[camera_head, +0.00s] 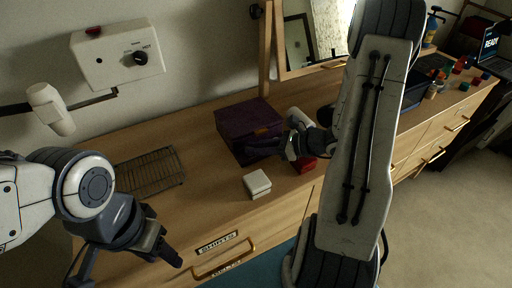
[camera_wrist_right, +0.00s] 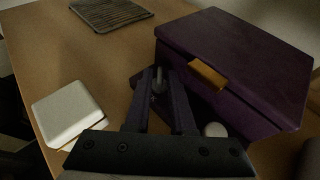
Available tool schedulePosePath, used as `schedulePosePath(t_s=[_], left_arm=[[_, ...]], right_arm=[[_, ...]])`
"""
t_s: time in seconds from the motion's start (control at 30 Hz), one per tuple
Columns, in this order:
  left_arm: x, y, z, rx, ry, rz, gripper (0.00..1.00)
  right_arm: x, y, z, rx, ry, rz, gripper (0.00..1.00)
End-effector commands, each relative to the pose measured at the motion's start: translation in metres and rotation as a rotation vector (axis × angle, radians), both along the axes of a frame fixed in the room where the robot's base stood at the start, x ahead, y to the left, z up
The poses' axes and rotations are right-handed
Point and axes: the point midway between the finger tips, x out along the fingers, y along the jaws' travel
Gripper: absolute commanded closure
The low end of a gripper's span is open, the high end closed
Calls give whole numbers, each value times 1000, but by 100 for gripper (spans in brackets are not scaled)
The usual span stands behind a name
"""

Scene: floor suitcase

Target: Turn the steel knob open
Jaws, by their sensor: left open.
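A small steel-grey rounded piece, which looks like the steel knob (camera_wrist_right: 158,86), shows between the fingertips of my right gripper (camera_wrist_right: 160,76) in the right wrist view. I cannot tell whether the fingers touch it. In the head view the right gripper (camera_head: 268,150) is low in front of the purple box (camera_head: 246,122), and the knob is hidden there. The purple box has a brass clasp (camera_wrist_right: 208,74) in the wrist view. My left gripper (camera_head: 168,252) is open and empty at the dresser's front edge, far from the box.
A white box (camera_head: 257,183) and a red box (camera_head: 305,164) lie near the right gripper. A wire rack (camera_head: 150,172) lies to the left on the wooden top. A wall unit (camera_head: 112,56) with a black dial hangs above. A mirror (camera_head: 312,38) stands behind.

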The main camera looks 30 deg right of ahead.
Motion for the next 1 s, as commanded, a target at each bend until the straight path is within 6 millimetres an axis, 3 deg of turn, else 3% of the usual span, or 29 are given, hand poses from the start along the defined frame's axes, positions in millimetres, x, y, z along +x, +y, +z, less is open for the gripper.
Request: schedulePosePath(t_s=[0.3,0.7,1.0], left_arm=[[0,0,3,0,0,0,50],[0,0,26,0,0,0,50],[0,0,27,0,0,0,50]], right_arm=[[0,-1,1,1,0,19,100],[6,-4,2,2,-2,351,100],[6,-5,1,2,-1,407,100]])
